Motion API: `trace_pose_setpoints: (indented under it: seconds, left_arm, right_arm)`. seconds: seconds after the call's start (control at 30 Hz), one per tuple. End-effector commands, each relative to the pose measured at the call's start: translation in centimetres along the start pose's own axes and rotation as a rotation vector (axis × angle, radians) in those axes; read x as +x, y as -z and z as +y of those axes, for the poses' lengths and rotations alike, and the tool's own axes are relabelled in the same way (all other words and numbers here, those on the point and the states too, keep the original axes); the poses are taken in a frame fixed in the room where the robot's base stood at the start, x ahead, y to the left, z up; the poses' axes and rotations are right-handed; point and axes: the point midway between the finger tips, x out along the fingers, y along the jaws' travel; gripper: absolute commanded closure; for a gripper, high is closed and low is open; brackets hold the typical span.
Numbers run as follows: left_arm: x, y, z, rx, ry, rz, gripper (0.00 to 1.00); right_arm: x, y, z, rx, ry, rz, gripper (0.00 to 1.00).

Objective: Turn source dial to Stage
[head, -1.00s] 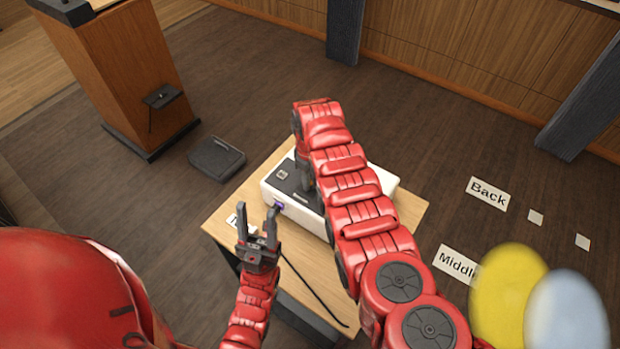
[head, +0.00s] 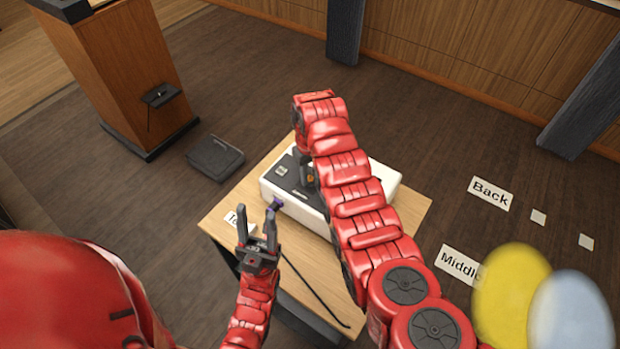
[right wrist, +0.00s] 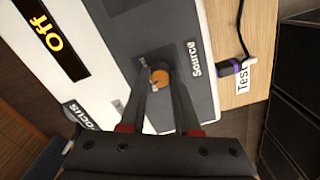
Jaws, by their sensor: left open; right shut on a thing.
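The white console (head: 383,180) with a dark grey panel stands on a small wooden table. In the right wrist view, the source dial (right wrist: 160,76) is a small knob with an orange top beside the label "Source" (right wrist: 195,58). A bit of its orange shows in the head view (head: 311,179). My right gripper (right wrist: 160,68) is shut on the source dial, its fingers on either side of it. I see no readable Stage mark. My left gripper (head: 257,211) is open and empty at the front-left of the console.
A cable with a purple plug (head: 276,204) lies by the console, near the "Test" label (right wrist: 243,79). An "Off" display (right wrist: 57,36) and a "Focus" label (right wrist: 82,115) are on the console. A wooden lectern (head: 120,75) and a dark floor box (head: 215,158) stand left.

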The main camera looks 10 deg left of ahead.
Motion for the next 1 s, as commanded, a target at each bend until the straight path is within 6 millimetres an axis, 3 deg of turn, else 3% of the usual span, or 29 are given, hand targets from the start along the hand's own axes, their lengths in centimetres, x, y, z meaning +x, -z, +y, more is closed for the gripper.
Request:
trace_pose_setpoints:
  seconds: [0.1,0.4,1.0]
  left_arm:
    - [-1.6,-0.3,0.1,0.000,0.000,0.000,0.50]
    - [-3.7,-0.6,0.2,0.000,0.000,0.000,0.50]
    - [-4.3,-0.7,0.2,0.000,0.000,0.000,0.50]
  right_arm:
    - [0.5,0.0,0.1,0.092,-0.001,0.001,1.00]
    - [0.3,0.0,0.1,0.268,0.000,0.001,1.00]
    - [0.0,0.0,0.1,0.346,-0.001,0.001,1.00]
